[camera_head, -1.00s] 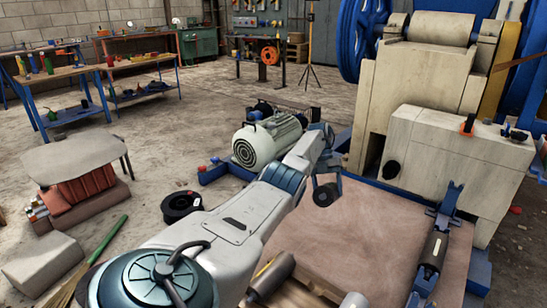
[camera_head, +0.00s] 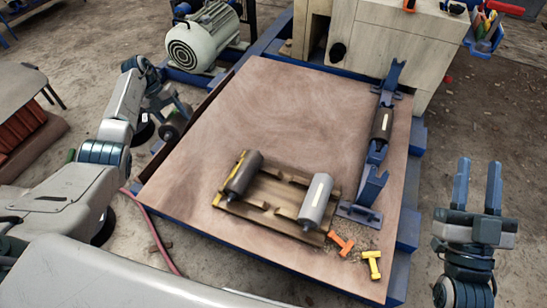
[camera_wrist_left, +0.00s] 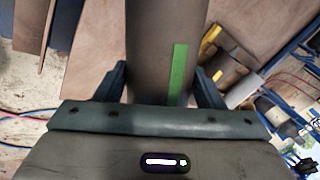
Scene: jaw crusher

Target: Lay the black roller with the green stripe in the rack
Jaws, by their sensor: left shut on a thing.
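My left gripper (camera_head: 172,108) is shut on the dark roller (camera_head: 174,122), at the left edge of the brown board. In the left wrist view the roller (camera_wrist_left: 150,45) lies between the fingers, and its green stripe (camera_wrist_left: 177,75) shows. A low wooden rack (camera_head: 268,212) lies on the board, right of and nearer than this gripper. It holds a dark roller with a yellow stripe (camera_head: 242,175) on the left and a grey roller with a cream stripe (camera_head: 314,203) on the right. My right gripper (camera_head: 478,168) is open and empty, right of the board.
Blue brackets (camera_head: 372,187) stand on the board's right side with a dark roller (camera_head: 382,123) between them. Orange (camera_head: 340,243) and yellow (camera_head: 373,264) pieces lie by the rack. A motor (camera_head: 205,38) stands behind. The board's middle (camera_head: 275,110) is clear.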

